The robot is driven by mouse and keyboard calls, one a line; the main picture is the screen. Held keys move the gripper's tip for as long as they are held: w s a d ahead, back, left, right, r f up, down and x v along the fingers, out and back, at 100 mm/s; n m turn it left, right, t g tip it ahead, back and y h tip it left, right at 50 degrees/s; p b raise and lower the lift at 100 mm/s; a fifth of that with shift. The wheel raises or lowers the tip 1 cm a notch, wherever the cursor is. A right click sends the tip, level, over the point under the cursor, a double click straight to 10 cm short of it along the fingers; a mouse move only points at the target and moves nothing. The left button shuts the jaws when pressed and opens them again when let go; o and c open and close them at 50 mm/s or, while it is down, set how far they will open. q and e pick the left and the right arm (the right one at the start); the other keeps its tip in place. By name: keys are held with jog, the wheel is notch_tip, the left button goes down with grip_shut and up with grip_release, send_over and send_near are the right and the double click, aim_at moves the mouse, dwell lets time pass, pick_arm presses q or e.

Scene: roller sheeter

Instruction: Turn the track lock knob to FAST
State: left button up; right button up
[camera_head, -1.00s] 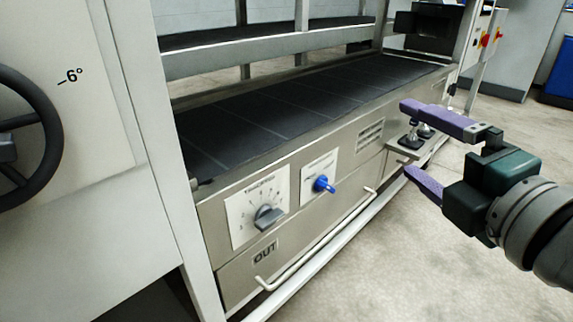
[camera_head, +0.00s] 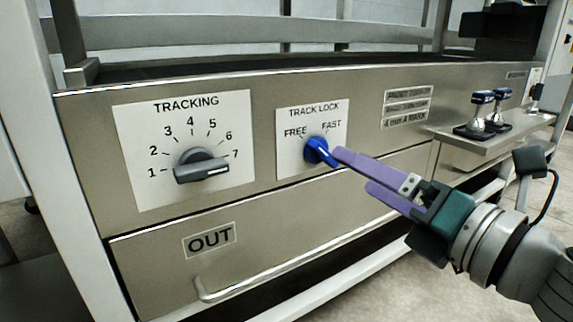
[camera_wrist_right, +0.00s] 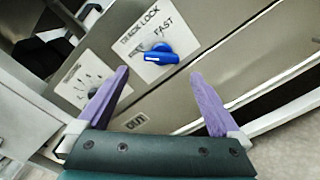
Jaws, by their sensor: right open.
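The blue track lock knob (camera_head: 314,149) sits on a white TRACK LOCK plate (camera_head: 287,118) with FREE at upper left and FAST at upper right. Its grip slants from upper left to lower right in the head view. In the wrist view the blue knob (camera_wrist_right: 155,55) shows a white mark at its left end, apparently on the FREE side. My right gripper (camera_head: 354,170) is open, just right of the knob, one fingertip overlapping its edge in the head view. In the wrist view the knob lies beyond and between the open fingertips (camera_wrist_right: 160,73). Contact cannot be told. My left gripper is out of view.
A grey TRACKING knob (camera_head: 201,166) on a numbered plate is to the left. Below is an OUT drawer (camera_head: 150,275) with a bar handle (camera_head: 250,280). Small clamps (camera_head: 480,115) stand on a ledge (camera_head: 515,127) at right. Open floor lies at lower right.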

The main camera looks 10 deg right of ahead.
aim_at(329, 156)
jog(key=shift+b+x, duration=0.8)
jog(key=shift+x, duration=2.65)
jog(key=shift+d, duration=0.25)
jog(key=shift+c, duration=0.2)
jog(key=c, duration=1.3)
